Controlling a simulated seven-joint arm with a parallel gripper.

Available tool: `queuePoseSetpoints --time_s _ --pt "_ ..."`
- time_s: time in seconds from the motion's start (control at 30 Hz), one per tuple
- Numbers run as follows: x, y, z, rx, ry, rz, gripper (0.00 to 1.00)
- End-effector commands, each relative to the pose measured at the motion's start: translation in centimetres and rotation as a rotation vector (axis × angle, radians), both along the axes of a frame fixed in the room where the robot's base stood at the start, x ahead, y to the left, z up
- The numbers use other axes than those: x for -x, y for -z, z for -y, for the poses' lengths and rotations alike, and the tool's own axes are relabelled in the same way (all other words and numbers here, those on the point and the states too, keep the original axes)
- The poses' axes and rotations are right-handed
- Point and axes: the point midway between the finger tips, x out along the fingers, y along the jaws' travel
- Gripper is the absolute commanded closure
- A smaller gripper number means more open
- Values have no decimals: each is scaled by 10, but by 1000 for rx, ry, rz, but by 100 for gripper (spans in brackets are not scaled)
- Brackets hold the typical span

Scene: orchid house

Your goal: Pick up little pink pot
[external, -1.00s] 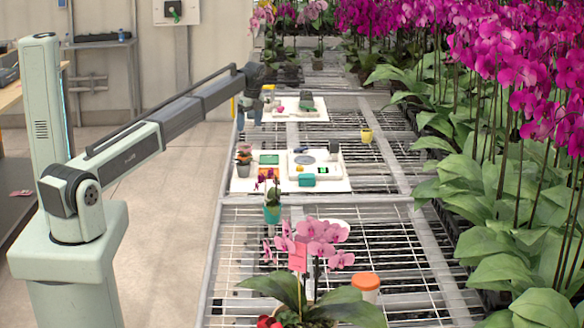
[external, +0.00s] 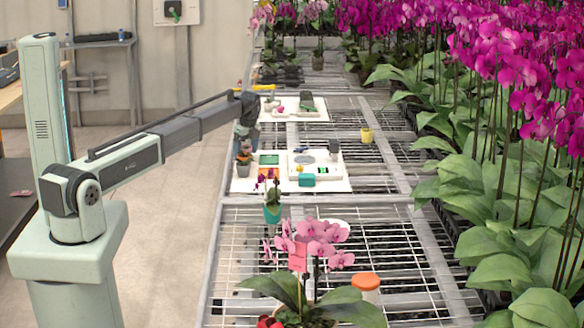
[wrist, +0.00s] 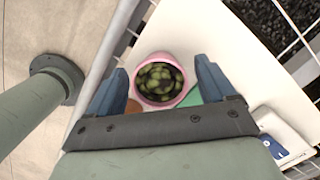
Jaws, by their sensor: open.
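The little pink pot (wrist: 143,94) is in the wrist view, seen from above, with a pink rim and round dark-green plant growth inside. It stands on a white board (wrist: 240,40). My gripper (wrist: 161,66) is open, with its blue fingers on either side of the pot in the picture; contact cannot be told. In the external view my gripper (external: 246,137) is over the left corner of the nearer white board (external: 333,186). I cannot make out the pink pot there; the gripper seems to hide it.
A green flat thing (external: 268,159), white scale-like device (external: 325,170) and teal box (external: 306,180) share the board. The table rail (wrist: 103,75) runs left.

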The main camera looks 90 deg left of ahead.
Motion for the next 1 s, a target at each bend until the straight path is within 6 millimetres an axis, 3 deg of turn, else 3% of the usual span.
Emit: queuePoseSetpoints --time_s 0.27,0.87,1.0 --pt "1 6 -1 0 0 0 17" --pt "1 5 -1 0 0 0 73" --pt "0 5 -1 0 0 0 75"
